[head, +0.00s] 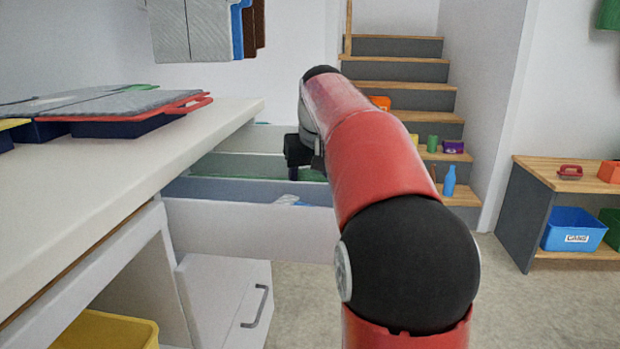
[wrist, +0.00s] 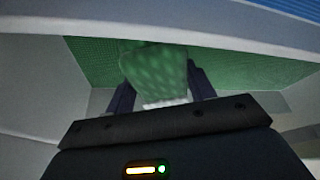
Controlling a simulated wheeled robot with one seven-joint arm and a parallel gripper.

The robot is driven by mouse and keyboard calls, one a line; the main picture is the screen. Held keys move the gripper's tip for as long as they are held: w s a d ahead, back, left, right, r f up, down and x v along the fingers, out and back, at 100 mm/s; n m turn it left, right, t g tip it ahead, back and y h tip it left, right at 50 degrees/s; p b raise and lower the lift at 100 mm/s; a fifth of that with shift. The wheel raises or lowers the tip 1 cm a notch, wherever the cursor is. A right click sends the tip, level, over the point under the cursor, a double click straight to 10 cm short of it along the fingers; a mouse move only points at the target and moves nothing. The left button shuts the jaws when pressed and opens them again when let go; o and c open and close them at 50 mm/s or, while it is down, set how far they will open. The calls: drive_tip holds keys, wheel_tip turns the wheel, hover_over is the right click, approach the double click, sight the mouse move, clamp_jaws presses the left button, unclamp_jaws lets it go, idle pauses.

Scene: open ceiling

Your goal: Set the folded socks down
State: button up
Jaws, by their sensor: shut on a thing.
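The folded socks (wrist: 155,72) are green with paler dots and a whitish lower edge, seen in the wrist view. My gripper (wrist: 160,88) is shut on them, one dark finger on each side. Behind them lies a green textured surface (wrist: 232,68); whether the socks touch it I cannot tell. In the head view my gripper (head: 293,172) points down into an open white drawer (head: 255,222) with grey and blue dividers. The socks are hidden there.
A white counter (head: 130,190) stands left of the drawer, with grey-lidded boxes (head: 115,112) on it. A white cabinet door (head: 225,300) hangs open below, beside a yellow bin (head: 105,333). Stairs (head: 400,72) rise behind, with small items on them.

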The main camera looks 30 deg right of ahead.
drive_tip(key=o, duration=1)
drive_tip(key=shift+f, duration=0.15)
drive_tip(key=shift+r, duration=0.25)
drive_tip(key=p+v, duration=0.3)
drive_tip(key=v, duration=0.8)
drive_tip(key=shift+s+r, duration=0.2)
drive_tip(key=shift+r, duration=0.15)
